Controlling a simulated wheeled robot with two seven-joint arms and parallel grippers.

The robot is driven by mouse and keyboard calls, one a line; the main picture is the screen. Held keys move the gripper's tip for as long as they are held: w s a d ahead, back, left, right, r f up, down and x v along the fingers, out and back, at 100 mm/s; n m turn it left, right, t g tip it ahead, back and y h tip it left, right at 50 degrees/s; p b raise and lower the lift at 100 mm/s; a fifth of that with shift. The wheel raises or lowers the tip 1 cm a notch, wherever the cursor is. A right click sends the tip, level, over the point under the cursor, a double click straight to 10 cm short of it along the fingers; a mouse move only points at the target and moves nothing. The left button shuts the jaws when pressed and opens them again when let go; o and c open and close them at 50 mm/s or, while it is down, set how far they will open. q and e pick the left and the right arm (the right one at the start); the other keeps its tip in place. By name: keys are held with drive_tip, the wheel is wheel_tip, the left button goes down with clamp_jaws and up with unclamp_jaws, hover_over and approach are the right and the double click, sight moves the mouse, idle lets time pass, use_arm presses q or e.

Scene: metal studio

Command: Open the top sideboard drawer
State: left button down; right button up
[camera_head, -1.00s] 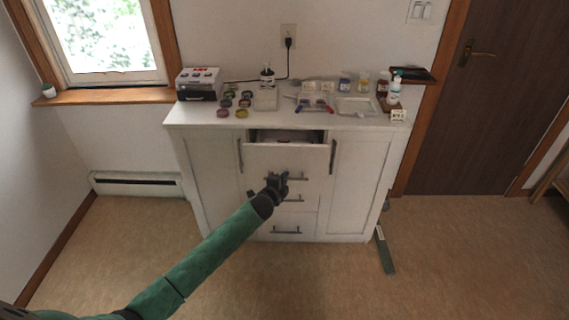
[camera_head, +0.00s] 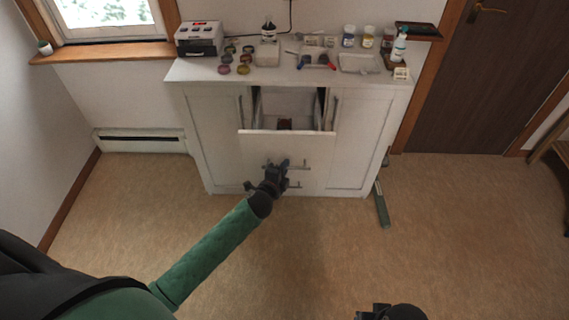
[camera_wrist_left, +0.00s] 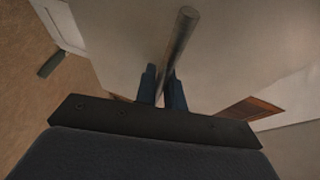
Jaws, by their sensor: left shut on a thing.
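The white sideboard (camera_head: 362,130) stands against the wall. Its top drawer (camera_head: 310,144) is pulled well out, and the inside shows, with a small brown thing (camera_head: 285,124) in it. My left gripper (camera_head: 281,168) is at the front of this drawer, shut on its bar handle (camera_head: 299,167). In the left wrist view the metal bar handle (camera_wrist_left: 181,38) runs between the two blue fingers of my left gripper (camera_wrist_left: 163,85). A dark part of my right arm (camera_head: 392,312) shows at the bottom edge; its fingers cannot be made out.
The sideboard top holds jars, small round tins (camera_head: 225,69), a boxed device (camera_head: 199,39), a white tray (camera_head: 358,63) and bottles. A green object (camera_head: 381,205) lies on the floor at the sideboard's right. The floor in front is clear.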

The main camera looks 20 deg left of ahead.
use_arm(q)
drive_tip(key=c, duration=1.8)
unclamp_jaws()
drive_tip(key=shift+o, duration=0.2)
drive_tip(key=shift+s, duration=0.15)
